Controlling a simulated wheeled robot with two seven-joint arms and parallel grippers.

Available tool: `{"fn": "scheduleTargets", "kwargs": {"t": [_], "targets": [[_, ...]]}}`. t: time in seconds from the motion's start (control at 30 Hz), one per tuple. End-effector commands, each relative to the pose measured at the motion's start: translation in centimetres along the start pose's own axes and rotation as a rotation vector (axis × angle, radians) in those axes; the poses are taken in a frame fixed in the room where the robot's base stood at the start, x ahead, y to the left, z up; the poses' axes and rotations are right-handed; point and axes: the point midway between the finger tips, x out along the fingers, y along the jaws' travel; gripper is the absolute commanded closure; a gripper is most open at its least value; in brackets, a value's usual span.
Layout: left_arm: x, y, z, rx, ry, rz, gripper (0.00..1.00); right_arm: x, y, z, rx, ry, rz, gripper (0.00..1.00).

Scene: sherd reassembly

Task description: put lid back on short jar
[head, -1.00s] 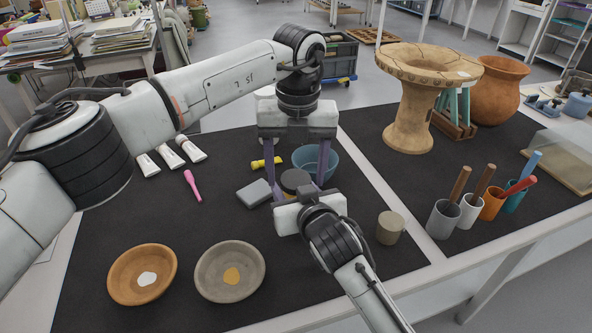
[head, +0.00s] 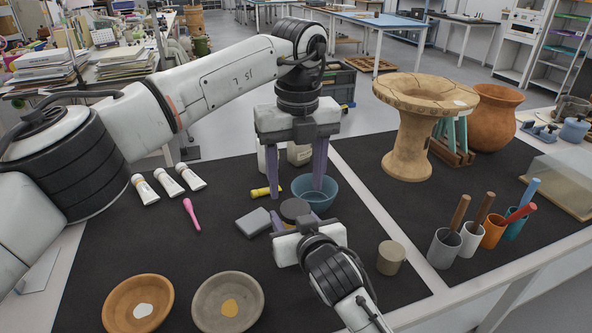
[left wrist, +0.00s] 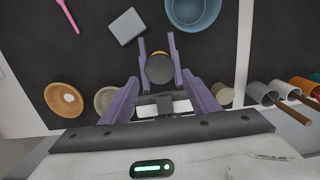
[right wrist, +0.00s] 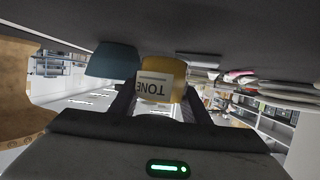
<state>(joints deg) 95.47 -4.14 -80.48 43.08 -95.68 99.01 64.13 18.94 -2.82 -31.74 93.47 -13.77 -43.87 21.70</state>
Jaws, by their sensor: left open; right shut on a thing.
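The short jar is yellow with a white label in the right wrist view (right wrist: 162,80). My right gripper (head: 293,221) is shut on it, with a finger on each side. A dark round lid (head: 294,208) shows on top of the jar. In the left wrist view the lid (left wrist: 160,68) looks roughly centred, with a thin yellow edge beside it. Whether it sits fully down cannot be seen. My left gripper (head: 296,192) points down above the jar, open and empty. Its fingers (left wrist: 160,85) are spread wide, apart from the lid.
A blue bowl (head: 322,201) stands just behind the jar, and a grey block (head: 253,223) lies left of it. A beige cylinder (head: 391,258) stands at right. Two shallow bowls, orange (head: 116,318) and grey (head: 205,318), are in front. Pots of tools (head: 443,250) stand further right.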

Motion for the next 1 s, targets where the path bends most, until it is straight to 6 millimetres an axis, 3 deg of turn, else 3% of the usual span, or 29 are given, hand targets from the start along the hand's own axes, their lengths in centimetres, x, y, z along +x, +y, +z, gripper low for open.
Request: {"fn": "scheduleTargets", "kwargs": {"t": [0.2, 0.4, 0.6, 1.0], "targets": [[-1.7, 0.0, 0.0, -0.422, 0.000, -0.001, 0.45, 0.0, 0.0, -0.2, 0.000, 0.003, -0.001, 1.00], [-2.7, 0.0, 0.0, -0.701, 0.000, -0.001, 0.45, 0.0, 0.0, -0.2, 0.000, 0.003, -0.001, 1.00], [-3.0, 0.1, 0.0, -0.800, 0.000, -0.001, 0.45, 0.0, 0.0, -0.2, 0.000, 0.003, -0.001, 1.00], [-2.4, 0.1, 0.0, -0.801, 0.002, 0.001, 0.45, 0.0, 0.0, -0.2, 0.000, 0.003, -0.001, 1.00]]}}
